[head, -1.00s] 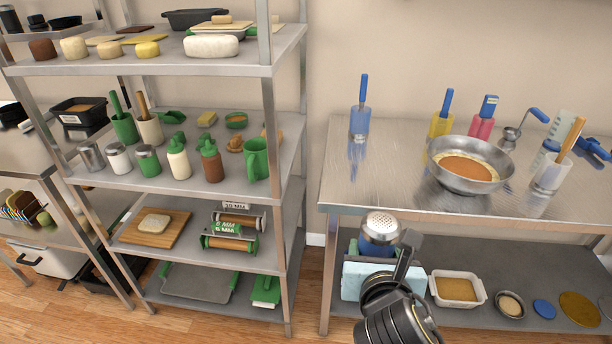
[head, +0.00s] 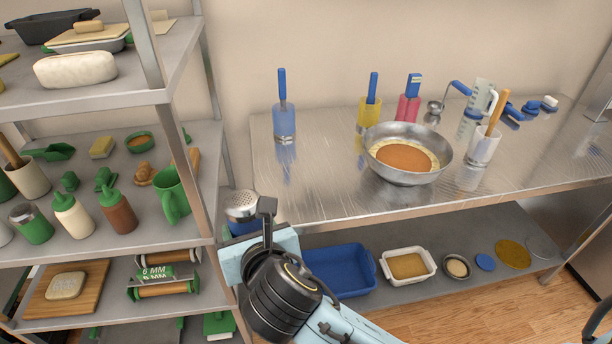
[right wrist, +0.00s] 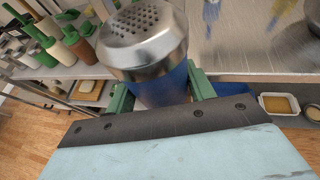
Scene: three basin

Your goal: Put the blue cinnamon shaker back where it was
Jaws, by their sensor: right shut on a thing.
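The blue cinnamon shaker (head: 241,206) has a blue body and a domed, perforated silver lid. My right gripper (head: 252,225) is shut around its body and holds it upright in the air. In the head view it appears in front of the gap between the rack and the steel table (head: 330,195), at about the table's left front corner. In the right wrist view the shaker (right wrist: 145,45) stands between the green fingers (right wrist: 160,92), lid up, with its lower body hidden by the gripper. My left gripper is out of view.
The table holds a blue container with a tool (head: 284,122), yellow and pink containers, and a steel bowl (head: 408,150). Its left front top is clear. A blue tub (head: 340,270) and a white tray (head: 407,265) are below. The rack (head: 190,190) at left holds green-topped bottles.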

